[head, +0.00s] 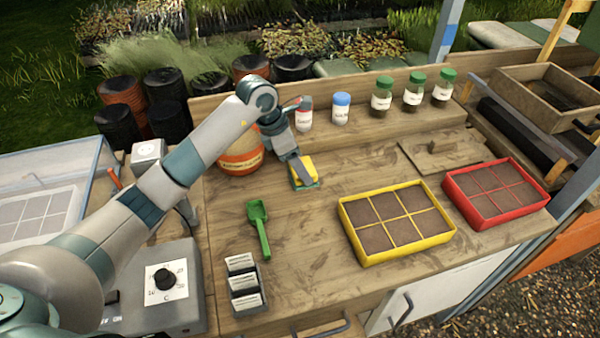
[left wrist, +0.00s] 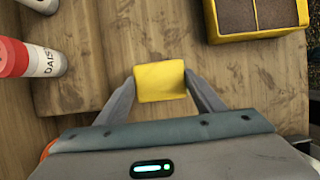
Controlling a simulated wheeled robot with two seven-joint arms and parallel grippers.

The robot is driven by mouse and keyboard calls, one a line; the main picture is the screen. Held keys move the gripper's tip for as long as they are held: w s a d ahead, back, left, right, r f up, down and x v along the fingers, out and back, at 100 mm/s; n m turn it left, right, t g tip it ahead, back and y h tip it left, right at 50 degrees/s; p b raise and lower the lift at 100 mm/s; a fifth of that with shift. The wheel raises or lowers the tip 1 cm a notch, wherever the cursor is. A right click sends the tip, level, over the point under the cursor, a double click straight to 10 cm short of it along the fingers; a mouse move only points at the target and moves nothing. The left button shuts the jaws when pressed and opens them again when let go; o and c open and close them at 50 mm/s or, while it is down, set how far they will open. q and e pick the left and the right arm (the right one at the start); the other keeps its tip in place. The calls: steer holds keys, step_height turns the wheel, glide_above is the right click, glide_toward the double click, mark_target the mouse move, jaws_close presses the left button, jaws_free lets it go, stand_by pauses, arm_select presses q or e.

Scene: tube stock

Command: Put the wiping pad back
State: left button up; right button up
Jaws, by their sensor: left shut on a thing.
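The wiping pad is a small yellow block (head: 305,165) with green at its lower edge in the head view. My left gripper (head: 302,172) points down and is shut on it, near the back middle of the wooden bench (head: 330,215). In the left wrist view the yellow pad (left wrist: 160,82) sits between both fingertips (left wrist: 160,90). The green edge could be the pad's underside or a holder below it; I cannot tell which. I cannot tell whether the pad touches what is under it. My right gripper is not in view.
A green scoop (head: 259,228), a label holder (head: 244,283), a yellow seed tray (head: 350,233) and a red seed tray (head: 497,193) lie nearer the front.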

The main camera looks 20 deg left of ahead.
arm_select(q)
step_height(320, 180, down, 3)
steer(key=shift+f+p, duration=0.2)
steer(key=shift+p, duration=0.7)
steer(key=shift+f, duration=0.25)
steer(key=shift+f, duration=0.15)
steer(key=o, duration=1.1)
steer(key=shift+o, duration=0.2)
